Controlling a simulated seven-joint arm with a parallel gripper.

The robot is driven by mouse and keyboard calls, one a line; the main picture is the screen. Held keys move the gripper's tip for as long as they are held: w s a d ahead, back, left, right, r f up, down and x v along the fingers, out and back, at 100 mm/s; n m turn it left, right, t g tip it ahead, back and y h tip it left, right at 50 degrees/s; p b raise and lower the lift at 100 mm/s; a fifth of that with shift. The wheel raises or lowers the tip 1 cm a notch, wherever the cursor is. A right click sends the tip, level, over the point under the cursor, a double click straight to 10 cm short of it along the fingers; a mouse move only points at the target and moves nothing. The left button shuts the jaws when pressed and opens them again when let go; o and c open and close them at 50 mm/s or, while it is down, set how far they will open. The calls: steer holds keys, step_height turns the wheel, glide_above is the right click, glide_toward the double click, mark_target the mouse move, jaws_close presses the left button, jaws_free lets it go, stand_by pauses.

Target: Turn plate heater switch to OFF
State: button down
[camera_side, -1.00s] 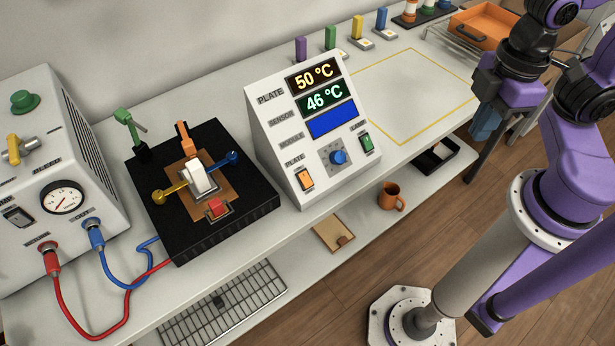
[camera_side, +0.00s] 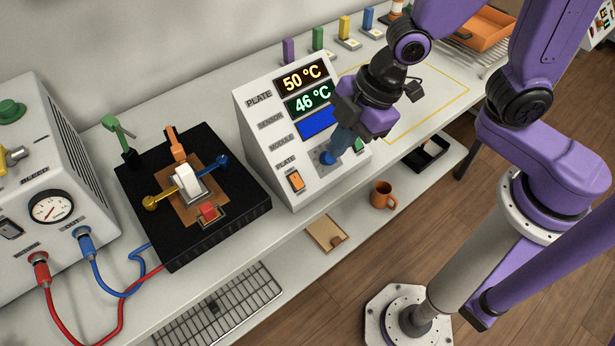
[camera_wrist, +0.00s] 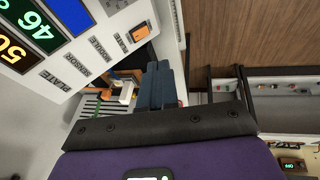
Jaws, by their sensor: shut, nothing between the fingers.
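The plate heater switch (camera_side: 296,181) is an orange rocker low on the left of the white control box's (camera_side: 262,140) sloped face, above the front edge. It also shows in the wrist view (camera_wrist: 139,33), beyond the fingertips and to their left. Which way the rocker is tipped is too small to tell. My gripper (camera_side: 333,152) is shut and empty. Its blue-grey fingers are over the lower right of the face, by the blue knob (camera_side: 327,158), right of the switch. Contact with the knob cannot be told. The fingers (camera_wrist: 160,68) appear closed together in the wrist view.
The box shows a plate display (camera_side: 301,79) at 50 °C and a sensor display (camera_side: 310,103) at 46 °C. A green switch (camera_side: 360,145) is partly hidden by my gripper. A black block with levers (camera_side: 235,205) stands left of the box. An orange mug (camera_side: 382,195) is on the lower shelf.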

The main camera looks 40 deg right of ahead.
glide_toward(297, 181)
step_height(297, 181, down, 5)
steer(key=s+a, duration=0.2)
steer(key=shift+w+a+f, duration=0.1)
steer(key=shift+w+f, duration=0.6)
steer(key=shift+f, duration=0.2)
steer(key=shift+f, duration=0.1)
